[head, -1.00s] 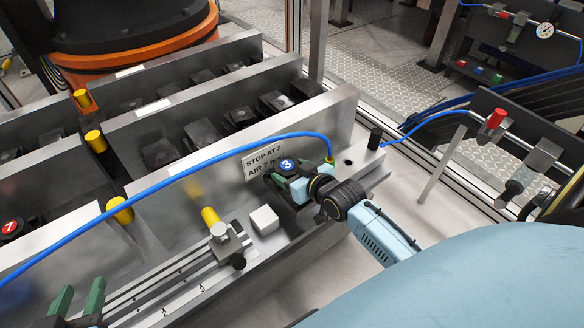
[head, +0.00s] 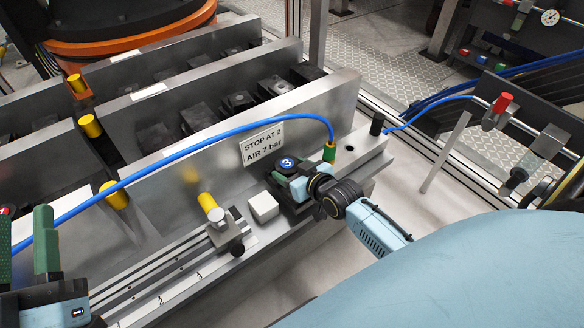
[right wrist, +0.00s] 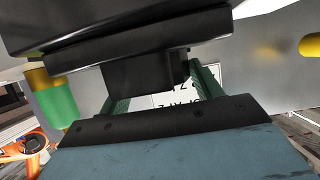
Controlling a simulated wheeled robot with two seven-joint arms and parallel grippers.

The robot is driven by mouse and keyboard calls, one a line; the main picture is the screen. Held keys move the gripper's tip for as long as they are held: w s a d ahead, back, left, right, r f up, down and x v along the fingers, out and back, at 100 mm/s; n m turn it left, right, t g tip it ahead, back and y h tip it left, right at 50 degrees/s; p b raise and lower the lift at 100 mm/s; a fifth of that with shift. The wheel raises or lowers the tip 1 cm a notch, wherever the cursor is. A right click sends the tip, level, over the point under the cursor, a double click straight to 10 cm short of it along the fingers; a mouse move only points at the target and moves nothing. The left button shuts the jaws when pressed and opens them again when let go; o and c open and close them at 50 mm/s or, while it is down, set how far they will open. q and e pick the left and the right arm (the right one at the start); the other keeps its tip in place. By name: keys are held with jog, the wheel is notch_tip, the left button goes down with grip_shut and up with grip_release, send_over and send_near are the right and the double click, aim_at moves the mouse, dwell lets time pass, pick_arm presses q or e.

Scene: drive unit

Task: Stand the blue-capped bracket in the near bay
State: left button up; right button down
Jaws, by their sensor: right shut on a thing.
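The blue-capped bracket (head: 287,163) is dark, with a round cap marked 3, and is upright at the right end of the long metal fixture. My right gripper (head: 290,179) is shut on it. The right wrist view shows its black body (right wrist: 145,72) between the green fingers. Whether its base touches the ledge is hidden. The near bay cannot be made out for certain.
A white block (head: 263,207) sits just left of the bracket. A slide with a yellow knob (head: 207,201) and a scale lies further left. A blue hose (head: 190,143) arches over the fixture to a green fitting (head: 329,151). A black post (head: 377,124) stands right.

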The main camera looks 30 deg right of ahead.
jog(key=shift+w+f+b, duration=0.15)
jog(key=shift+f+b, duration=0.3)
jog(key=shift+f, duration=0.3)
pick_arm(q)
jog(key=shift+s+a+r+t+h, duration=0.1)
jog(key=shift+s+r+t+h, duration=0.1)
jog(key=shift+s+r+t, duration=0.25)
jog(key=shift+s+a+r+t+h, duration=0.1)
jog(key=shift+s+r+t+h, duration=0.15)
jog(key=shift+r+t, duration=0.4)
pick_arm(e)
jog(key=shift+f, duration=0.3)
pick_arm(q)
jog(key=shift+f, duration=0.1)
pick_arm(e)
jog(key=shift+f, duration=0.15)
jog(key=c, duration=0.6)
grip_release()
jog(key=shift+f, duration=0.2)
jog(key=shift+c, duration=0.2)
jog(key=o, duration=0.3)
jog(key=shift+o, duration=0.2)
